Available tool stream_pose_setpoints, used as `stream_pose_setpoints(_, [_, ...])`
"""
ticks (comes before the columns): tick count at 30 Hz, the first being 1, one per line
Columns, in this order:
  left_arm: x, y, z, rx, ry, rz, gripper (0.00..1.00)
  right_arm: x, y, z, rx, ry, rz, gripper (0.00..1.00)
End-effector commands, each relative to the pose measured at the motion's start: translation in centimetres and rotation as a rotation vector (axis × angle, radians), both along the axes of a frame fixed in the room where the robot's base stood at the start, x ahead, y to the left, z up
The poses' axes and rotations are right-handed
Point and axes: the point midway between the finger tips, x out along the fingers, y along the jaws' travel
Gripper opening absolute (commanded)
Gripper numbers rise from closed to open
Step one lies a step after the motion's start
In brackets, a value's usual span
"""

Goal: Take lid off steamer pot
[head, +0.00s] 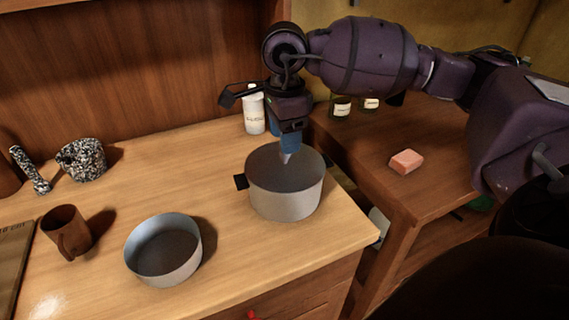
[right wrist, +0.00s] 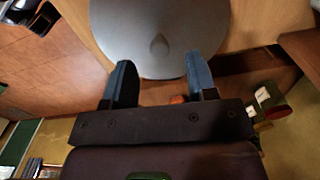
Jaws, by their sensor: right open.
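The steamer pot (head: 285,203) is a grey metal pot with dark side handles, standing near the counter's right end. Its flat grey lid (head: 268,172) sits on top; the lid also shows in the right wrist view (right wrist: 130,25). My right gripper (head: 289,148) points down just above the lid, close to the knob. In the right wrist view its two blue fingers (right wrist: 160,65) are apart, with nothing held between them. My left gripper is not in view.
An open, empty grey pan (head: 191,262) stands left of the pot. Further left are a brown mug (head: 66,232) and a speckled mortar (head: 82,160) with pestle (head: 30,170). A white bottle (head: 253,112) stands behind the pot. A pink block (head: 406,161) lies on the right-hand counter.

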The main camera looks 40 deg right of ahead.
Motion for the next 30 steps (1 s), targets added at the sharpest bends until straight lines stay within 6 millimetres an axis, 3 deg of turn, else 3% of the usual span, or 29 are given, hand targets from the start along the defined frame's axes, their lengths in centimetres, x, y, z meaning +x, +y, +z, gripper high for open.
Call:
stream_pose_setpoints(6, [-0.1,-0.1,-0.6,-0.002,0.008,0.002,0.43,-0.1,0.0,-3.2,0.001,0.004,0.000,0.52])
stream_pose_setpoints(14, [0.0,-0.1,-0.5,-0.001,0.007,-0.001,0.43,-0.1,0.0,-3.5,0.001,0.000,0.001,0.52])
stream_pose_setpoints(24, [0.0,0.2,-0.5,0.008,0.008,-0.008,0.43,-0.1,0.0,-3.5,0.000,0.000,0.000,0.03])
stream_pose_setpoints(30, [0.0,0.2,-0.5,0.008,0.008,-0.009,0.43,-0.1,0.0,-3.4,0.001,0.000,0.000,0.00])
